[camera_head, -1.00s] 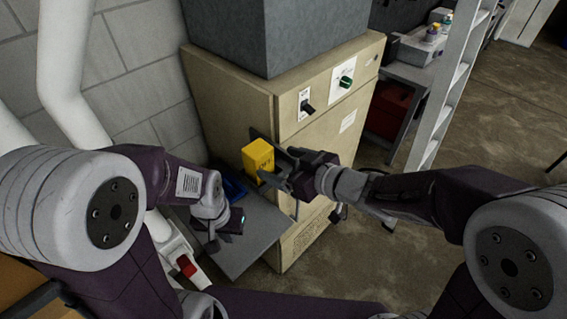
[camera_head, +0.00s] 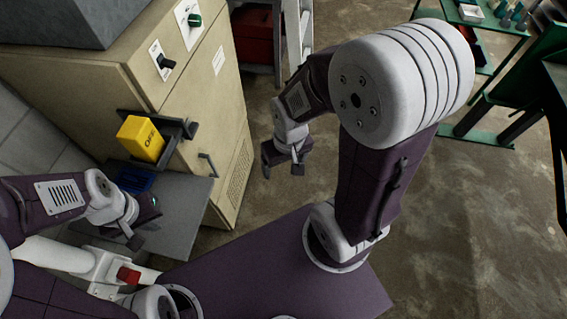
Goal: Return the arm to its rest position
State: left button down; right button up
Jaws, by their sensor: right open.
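My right gripper (camera_head: 283,168) hangs in the open to the right of the beige cabinet, its fingers apart and nothing between them. Its arm is folded, with the elbow high at the right of the view. My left gripper (camera_head: 143,218) is low at the left, over or beside the grey shelf; its fingers are partly hidden, so its opening is unclear. A yellow block (camera_head: 140,138) marked "OFF" sits in a dark holder (camera_head: 178,133) on the cabinet's front, apart from both grippers.
The beige cabinet (camera_head: 200,95) carries a green knob and a dark switch. A grey shelf (camera_head: 185,205) with a blue tray (camera_head: 133,178) stands below. A white ladder (camera_head: 297,35) and green bench (camera_head: 490,28) stand behind.

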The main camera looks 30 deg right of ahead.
jog(key=shift+s+a, duration=0.2)
notch_tip(320, 180, down, 16)
jog(key=b, duration=1.5)
jog(key=shift+b, duration=0.4)
jog(key=shift+r, duration=0.1)
